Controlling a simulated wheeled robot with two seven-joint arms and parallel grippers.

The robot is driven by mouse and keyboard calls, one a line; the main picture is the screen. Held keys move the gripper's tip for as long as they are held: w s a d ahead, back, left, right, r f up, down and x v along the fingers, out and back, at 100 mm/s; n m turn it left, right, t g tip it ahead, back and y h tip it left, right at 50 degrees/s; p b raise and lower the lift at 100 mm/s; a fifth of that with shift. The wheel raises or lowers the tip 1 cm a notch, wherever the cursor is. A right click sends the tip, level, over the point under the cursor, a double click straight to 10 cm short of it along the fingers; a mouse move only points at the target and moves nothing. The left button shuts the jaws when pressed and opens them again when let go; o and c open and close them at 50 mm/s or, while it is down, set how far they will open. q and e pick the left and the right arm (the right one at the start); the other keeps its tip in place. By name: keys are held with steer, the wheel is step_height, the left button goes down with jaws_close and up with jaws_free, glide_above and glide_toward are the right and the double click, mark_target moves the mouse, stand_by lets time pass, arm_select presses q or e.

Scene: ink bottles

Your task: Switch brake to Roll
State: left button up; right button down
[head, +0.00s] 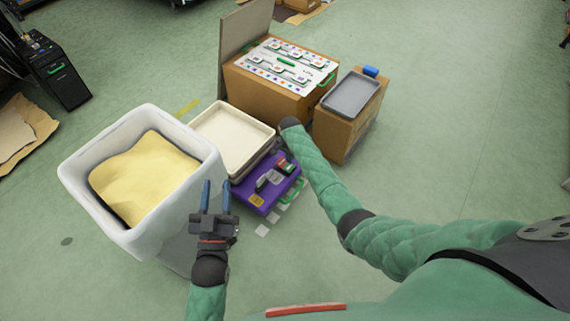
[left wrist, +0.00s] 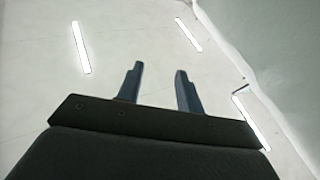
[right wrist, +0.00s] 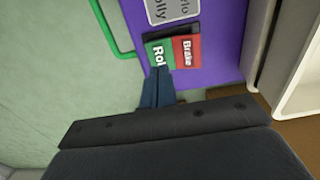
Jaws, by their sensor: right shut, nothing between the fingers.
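The brake switch (right wrist: 172,50) has a green half marked "Rol…" and a red half marked "Brake", on a purple panel (right wrist: 215,30). In the head view the switch (head: 285,167) is small, on the purple unit (head: 255,197). My right gripper (right wrist: 161,72) is shut and empty. Its fingertips overlap the lower edge of the green half in the right wrist view; I cannot tell whether they touch it. In the head view it is hard to make out beyond my right arm. My left gripper (head: 216,183) is open and empty beside the white bin, fingers also seen in the left wrist view (left wrist: 158,82).
A white bin (head: 78,180) with yellow contents stands left. A cream tray (head: 232,140) lies behind the purple unit. Cardboard boxes stand behind, one bearing a labelled board (head: 287,65), one a grey tray (head: 352,95). A green handle (right wrist: 106,35) borders the panel. Floor at right is clear.

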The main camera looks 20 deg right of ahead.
mark_target(289, 167)
steer(key=shift+r, duration=0.2)
steer(key=shift+r+p, duration=0.25)
steer(key=shift+p, duration=0.25)
steer(key=shift+r, duration=0.15)
arm_select(q)
steer(key=shift+s+f+g+y+p, duration=0.3)
steer(key=shift+s+f+g, duration=1.05)
steer(key=shift+f, duration=3.8)
steer(key=shift+s+f+g+y+p, duration=0.35)
steer(key=shift+f+g, duration=2)
steer(key=shift+f, duration=2.75)
arm_select(e)
steer(key=shift+r, duration=0.45)
steer(key=shift+r+p, duration=0.25)
steer(key=shift+p, duration=0.1)
arm_select(q)
steer(key=s+f+g, duration=0.3)
steer(key=s+f, duration=0.3)
steer(key=f, duration=0.2)
steer(key=s+a+f+g+y+p, duration=0.1)
steer(key=s+f+g, duration=0.2)
steer(key=s+f, duration=0.3)
steer(key=shift+f+g, duration=0.4)
steer(key=shift+f, duration=0.85)
arm_select(e)
steer(key=shift+r, duration=0.45)
arm_select(q)
steer(key=shift+y, duration=0.25)
